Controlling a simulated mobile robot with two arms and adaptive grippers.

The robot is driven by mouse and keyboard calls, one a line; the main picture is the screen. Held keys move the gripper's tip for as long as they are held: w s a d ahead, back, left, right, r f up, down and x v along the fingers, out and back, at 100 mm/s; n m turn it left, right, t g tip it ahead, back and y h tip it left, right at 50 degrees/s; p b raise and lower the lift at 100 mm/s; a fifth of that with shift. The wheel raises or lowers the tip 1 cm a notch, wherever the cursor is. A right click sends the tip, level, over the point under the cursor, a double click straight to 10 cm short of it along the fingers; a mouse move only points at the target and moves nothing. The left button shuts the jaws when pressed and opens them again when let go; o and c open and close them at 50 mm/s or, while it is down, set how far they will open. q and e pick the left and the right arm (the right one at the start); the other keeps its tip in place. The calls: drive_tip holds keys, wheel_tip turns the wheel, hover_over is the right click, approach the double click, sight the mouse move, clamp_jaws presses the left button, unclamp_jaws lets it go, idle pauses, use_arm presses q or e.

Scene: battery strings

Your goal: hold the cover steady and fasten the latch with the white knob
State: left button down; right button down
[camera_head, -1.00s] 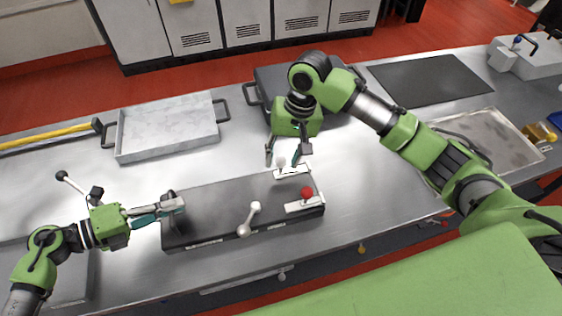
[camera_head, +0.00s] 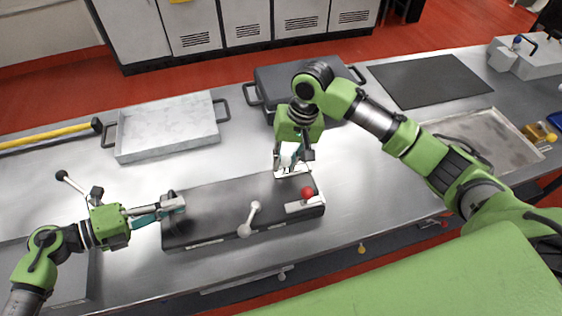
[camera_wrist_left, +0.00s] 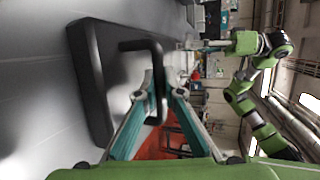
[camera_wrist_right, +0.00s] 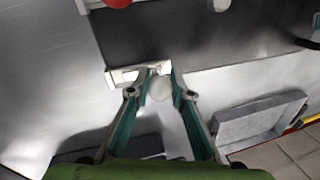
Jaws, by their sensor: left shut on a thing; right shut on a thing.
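The cover (camera_head: 215,206) is a long dark grey lid lying on the metal bench, and it also shows in the left wrist view (camera_wrist_left: 92,75). My left gripper (camera_head: 172,207) is shut on the black handle (camera_wrist_left: 150,45) at the cover's left end. My right gripper (camera_head: 290,160) points down at the cover's far right edge. It is shut on the white knob (camera_wrist_right: 160,90) of a white latch (camera_wrist_right: 122,78). In the head view the fingers largely hide this knob. A latch with a red knob (camera_head: 307,193) sits at the near right corner of the cover.
A white-ended lever (camera_head: 249,220) stands at the cover's near edge. A shallow metal tray (camera_head: 165,132) lies behind left, and a dark grey case (camera_head: 270,80) stands behind my right gripper. Bare bench lies right of the cover.

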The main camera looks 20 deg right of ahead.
use_arm(q)
drive_tip(key=shift+s+a+f, duration=0.1)
drive_tip(key=shift+s+f, duration=0.2)
drive_tip(key=shift+f, duration=0.25)
use_arm(e)
drive_tip(key=shift+d, duration=1.45)
drive_tip(key=c, duration=1.8)
unclamp_jaws()
drive_tip(key=shift+r, duration=0.35)
drive_tip(key=r, duration=0.3)
drive_tip(key=d+r, duration=0.1)
drive_tip(key=r, duration=0.3)
drive_tip(key=d+r, duration=0.1)
drive_tip(key=r, duration=0.3)
drive_tip(key=shift+s+d, duration=0.15)
drive_tip(key=shift+s, duration=0.2)
use_arm(q)
drive_tip(key=c, duration=2.1)
unclamp_jaws()
drive_tip(key=shift+w+r, duration=0.15)
drive_tip(key=shift+w, duration=0.05)
use_arm(e)
drive_tip(key=shift+w, duration=0.1)
